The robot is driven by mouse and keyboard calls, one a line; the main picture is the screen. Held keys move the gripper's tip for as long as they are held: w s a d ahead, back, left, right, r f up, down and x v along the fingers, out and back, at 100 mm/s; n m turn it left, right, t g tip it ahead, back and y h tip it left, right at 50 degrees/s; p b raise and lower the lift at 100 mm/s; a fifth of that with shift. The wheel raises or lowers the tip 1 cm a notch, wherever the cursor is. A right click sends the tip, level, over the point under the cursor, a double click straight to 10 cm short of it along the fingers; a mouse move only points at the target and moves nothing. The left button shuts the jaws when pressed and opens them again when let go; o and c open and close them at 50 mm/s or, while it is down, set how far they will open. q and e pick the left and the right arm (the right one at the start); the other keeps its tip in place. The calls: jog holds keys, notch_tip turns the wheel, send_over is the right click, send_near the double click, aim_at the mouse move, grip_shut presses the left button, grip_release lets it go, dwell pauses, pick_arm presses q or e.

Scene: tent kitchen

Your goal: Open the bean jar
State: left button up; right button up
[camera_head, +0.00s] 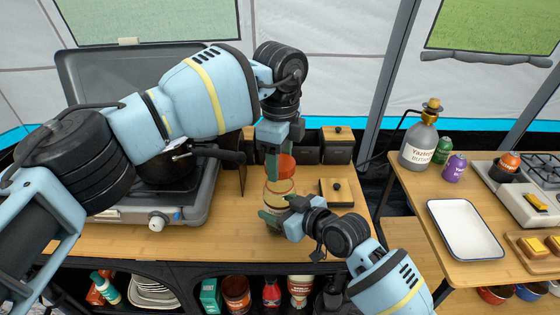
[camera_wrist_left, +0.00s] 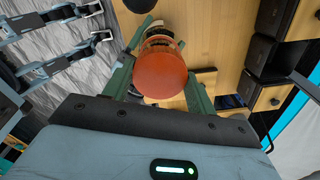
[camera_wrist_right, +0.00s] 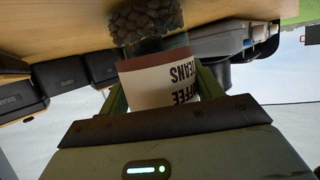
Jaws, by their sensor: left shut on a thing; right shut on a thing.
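The bean jar (camera_head: 279,200) stands on the wooden counter (camera_head: 232,215) in the middle of the head view. Its orange lid (camera_head: 287,166) is at the top, between the fingers of my left gripper (camera_head: 284,158), which comes from above and is shut on it. The left wrist view shows the round lid (camera_wrist_left: 161,75) close up. My right gripper (camera_head: 281,212) is shut on the jar's body from the front right. The right wrist view shows the "coffee beans" label (camera_wrist_right: 160,84) and dark beans (camera_wrist_right: 147,19). I cannot tell whether the lid is still seated.
A grey stove with a black pot (camera_head: 170,168) stands left of the jar under my left arm. Dark canisters (camera_head: 338,146) and a wooden-lidded box (camera_head: 338,191) are behind and right. A right-hand table holds a white tray (camera_head: 464,229) and a gas bottle (camera_head: 419,148).

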aim_at(280, 162)
pick_arm(q)
jog(key=shift+r, duration=1.55)
pick_arm(e)
jog(key=o, duration=2)
jog(key=shift+d, duration=0.1)
pick_arm(q)
notch_tip(280, 162, up, 2)
jog(key=shift+s+r+p, duration=0.1)
jog(key=shift+p, duration=0.2)
pick_arm(e)
jog(key=v, duration=1.2)
jog(key=shift+s, duration=0.1)
